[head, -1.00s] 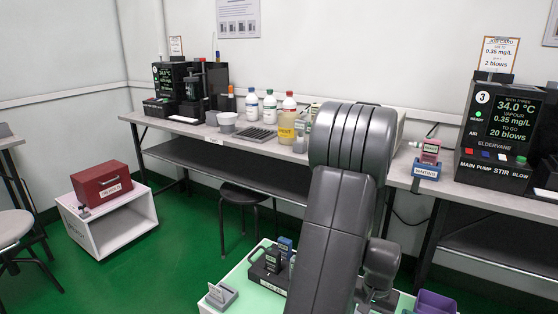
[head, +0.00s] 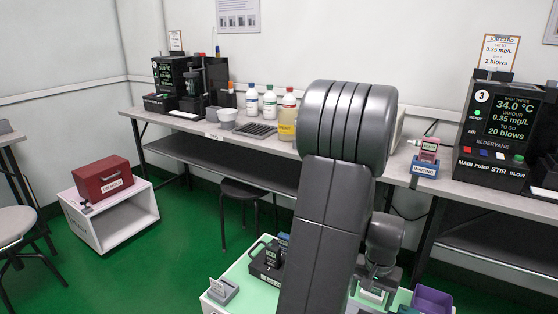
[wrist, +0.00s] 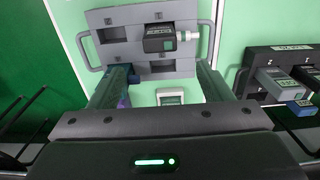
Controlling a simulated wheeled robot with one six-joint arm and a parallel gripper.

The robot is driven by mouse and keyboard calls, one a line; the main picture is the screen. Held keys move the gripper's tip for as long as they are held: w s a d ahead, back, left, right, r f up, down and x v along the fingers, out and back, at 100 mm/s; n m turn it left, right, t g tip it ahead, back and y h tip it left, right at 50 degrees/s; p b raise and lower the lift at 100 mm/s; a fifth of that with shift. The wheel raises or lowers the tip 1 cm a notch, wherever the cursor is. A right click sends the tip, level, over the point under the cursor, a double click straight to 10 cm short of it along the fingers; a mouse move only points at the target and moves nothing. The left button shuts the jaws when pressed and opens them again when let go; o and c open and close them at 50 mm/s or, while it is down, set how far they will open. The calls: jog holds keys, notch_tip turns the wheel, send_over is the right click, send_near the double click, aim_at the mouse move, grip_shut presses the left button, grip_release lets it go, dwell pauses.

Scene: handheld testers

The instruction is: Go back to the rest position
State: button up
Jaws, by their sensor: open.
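In the wrist view my gripper (wrist: 163,72) has its two fingers spread wide, with nothing held between them. Beyond the fingers is a grey tray (wrist: 106,19) with side handles and slots. A dark handheld tester (wrist: 166,38) with a light nozzle lies in its upper right slot. A small pale device (wrist: 170,97) with a screen shows on the green top between the fingers. In the head view my arm is raised over the green-topped cart, and its fingers are hard to make out.
A black rack (head: 262,267) with testers and a grey stand (head: 222,291) occupy the cart's left; a purple bin (head: 432,300) is at right. A pink tester (head: 428,150) sits in a blue holder (head: 424,169) on the bench beside the black bath unit (head: 492,130). Open green floor lies left.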

notch_tip(320, 180, down, 11)
jog(key=b, duration=0.5)
jog(key=shift+f, duration=0.2)
notch_tip(320, 180, up, 12)
jog(key=p, duration=0.6)
jog(key=w+a+r+n+p, duration=0.2)
jog(key=w+a+r+p, duration=0.3)
jog(key=a+r+p, duration=0.2)
jog(key=w+a+r+n+p, duration=0.2)
jog(key=w+a+r+p, duration=0.3)
jog(key=r+p, duration=0.6)
jog(key=w+a+r+n+p, duration=0.2)
jog(key=w+a+r+p, duration=0.3)
jog(key=a+r+p, duration=0.4)
jog(key=shift+a+r+p, duration=0.2)
jog(key=shift+r+p, duration=0.1)
jog(key=shift+p, duration=1.6)
